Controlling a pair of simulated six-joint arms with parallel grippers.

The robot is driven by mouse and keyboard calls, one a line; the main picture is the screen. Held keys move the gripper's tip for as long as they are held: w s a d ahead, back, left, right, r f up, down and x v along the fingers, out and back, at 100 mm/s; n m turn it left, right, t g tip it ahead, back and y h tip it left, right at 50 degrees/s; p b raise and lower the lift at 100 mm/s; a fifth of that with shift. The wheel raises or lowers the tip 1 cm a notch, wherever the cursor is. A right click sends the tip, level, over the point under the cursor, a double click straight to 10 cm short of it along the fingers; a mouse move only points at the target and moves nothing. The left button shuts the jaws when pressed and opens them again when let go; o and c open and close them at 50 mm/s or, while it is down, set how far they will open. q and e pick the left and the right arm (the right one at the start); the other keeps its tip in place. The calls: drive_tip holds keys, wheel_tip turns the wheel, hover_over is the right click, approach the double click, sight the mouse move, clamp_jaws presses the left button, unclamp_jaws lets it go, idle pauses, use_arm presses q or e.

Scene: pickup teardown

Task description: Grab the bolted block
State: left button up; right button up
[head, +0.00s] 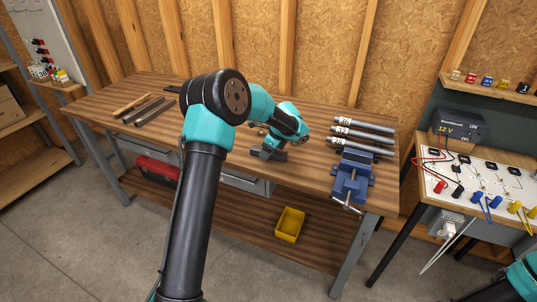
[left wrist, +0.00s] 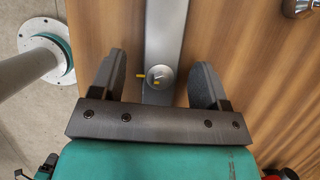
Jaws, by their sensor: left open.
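My left gripper (head: 268,154) is low over the front middle of the wooden workbench. In the left wrist view my left gripper (left wrist: 159,78) is open, with one finger on each side of a grey metal bar. A round bolt-like disc (left wrist: 160,76) with small yellow marks sits on the bar (left wrist: 165,30), between the fingers. Gaps show between the bar and both fingers. This bar looks like the bolted block, but I cannot tell for certain. In the head view my gripper and wrist largely hide it.
A blue vise (head: 352,178) stands at the bench's right end, beside several labelled grey bars (head: 362,131). Dark bars (head: 150,110) lie at the left. A yellow bin (head: 289,224) and a red box (head: 157,168) are below. A chrome part (left wrist: 297,8) lies near the gripper.

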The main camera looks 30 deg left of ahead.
use_arm(q)
drive_tip(key=shift+c, duration=0.2)
clamp_jaws()
idle(0.6)
drive_tip(key=shift+r, duration=0.1)
